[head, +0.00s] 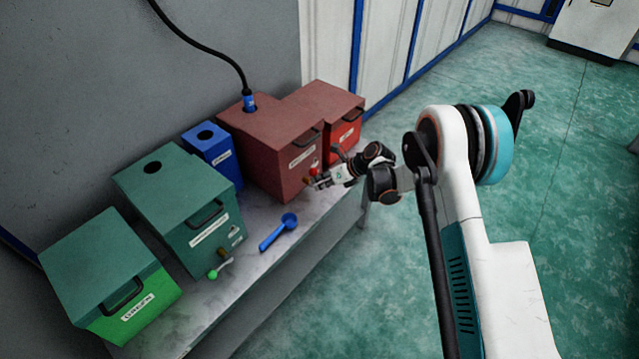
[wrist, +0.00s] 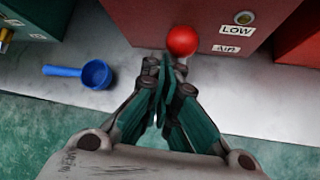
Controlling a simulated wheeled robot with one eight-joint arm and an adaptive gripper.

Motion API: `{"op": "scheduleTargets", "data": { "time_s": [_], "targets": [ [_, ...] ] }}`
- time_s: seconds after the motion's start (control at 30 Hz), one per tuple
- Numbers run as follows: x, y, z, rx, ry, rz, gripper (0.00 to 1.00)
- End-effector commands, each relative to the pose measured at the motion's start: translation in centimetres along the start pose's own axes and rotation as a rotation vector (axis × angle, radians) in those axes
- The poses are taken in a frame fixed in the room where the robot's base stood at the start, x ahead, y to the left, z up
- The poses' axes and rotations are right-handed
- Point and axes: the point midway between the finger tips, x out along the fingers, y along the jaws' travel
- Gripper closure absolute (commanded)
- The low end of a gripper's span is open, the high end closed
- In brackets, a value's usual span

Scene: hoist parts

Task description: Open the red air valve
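The red air valve shows as a round red knob (wrist: 182,41) low on the front of a dark red box (wrist: 165,14), beside the labels "LOW" and "AIR". In the head view the small red knob (head: 312,171) is partly covered by my gripper (head: 313,183). In the wrist view my gripper (wrist: 165,68) points at the box, with its fingertips just below the knob in the picture. The fingers are together with nothing visible between them. I cannot tell whether the fingertips touch the knob. The valve's stem is hidden.
A blue scoop (head: 279,232) lies on the grey bench (head: 262,275), left of my gripper. A green box with a green-knobbed valve (head: 214,274) stands further left. A brighter red box (head: 343,138) stands right of the dark red one. The floor (head: 560,230) is clear at right.

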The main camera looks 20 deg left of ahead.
Motion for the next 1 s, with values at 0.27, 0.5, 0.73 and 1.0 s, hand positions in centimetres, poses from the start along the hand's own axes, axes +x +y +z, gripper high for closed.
{"op": "scheduleTargets", "data": {
  "time_s": [0.27, 0.5, 0.73, 1.0],
  "targets": [
    [-0.1, -0.1, 0.4, 0.001, -0.007, -0.001, 1.0],
    [-0.3, -0.2, 0.4, 0.002, -0.009, -0.002, 1.0],
    [-2.5, -1.9, -0.1, 0.003, -0.008, -0.003, 1.0],
    [-5.8, -4.0, -1.1, -0.002, -0.001, 0.002, 1.0]
  ]
}}
